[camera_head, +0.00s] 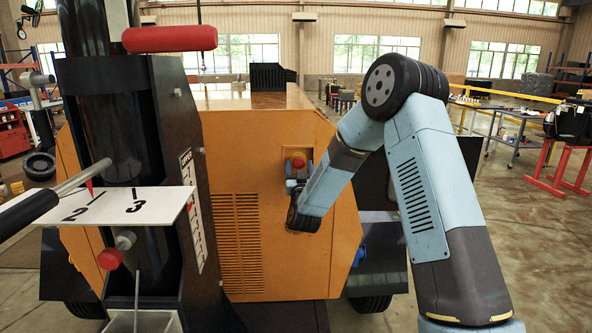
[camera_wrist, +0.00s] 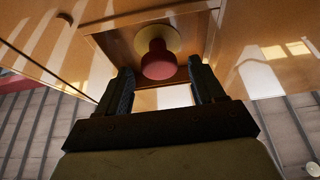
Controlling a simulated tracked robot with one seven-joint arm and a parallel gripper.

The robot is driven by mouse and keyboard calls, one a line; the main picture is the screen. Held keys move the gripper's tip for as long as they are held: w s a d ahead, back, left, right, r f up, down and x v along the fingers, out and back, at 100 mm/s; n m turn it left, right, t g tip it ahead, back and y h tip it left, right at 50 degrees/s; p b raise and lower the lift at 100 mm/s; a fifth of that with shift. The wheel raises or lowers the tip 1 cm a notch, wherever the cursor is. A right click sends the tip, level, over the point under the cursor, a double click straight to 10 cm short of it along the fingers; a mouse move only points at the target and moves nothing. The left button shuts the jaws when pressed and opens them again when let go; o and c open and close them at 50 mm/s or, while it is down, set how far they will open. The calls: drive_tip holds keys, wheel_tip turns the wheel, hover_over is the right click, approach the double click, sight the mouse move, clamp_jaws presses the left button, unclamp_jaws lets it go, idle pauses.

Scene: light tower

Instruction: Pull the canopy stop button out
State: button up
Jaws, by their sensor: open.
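The canopy stop button (camera_head: 298,163) is a red knob on a yellow plate, set in a recess in the orange canopy side (camera_head: 262,140). In the wrist view the red button (camera_wrist: 158,60) points toward my gripper, with its yellow disc behind it. My gripper (camera_wrist: 160,88) is open, one finger on each side and slightly below the button in the picture. It holds nothing, and I cannot tell whether a finger touches the button. In the head view my gripper (camera_head: 294,178) is small and partly hidden by my wrist, just below the button.
A black mast column (camera_head: 130,130) stands at left, with a red handle (camera_head: 170,39), a numbered white plate (camera_head: 125,205) and another red knob (camera_head: 109,259). A vent grille (camera_head: 238,240) lies below left of the button. A blue part (camera_head: 358,256) sits at the canopy's lower right.

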drive_tip(key=v, duration=1.3)
drive_tip(key=shift+s+f, duration=0.25)
drive_tip(key=shift+s, duration=0.05)
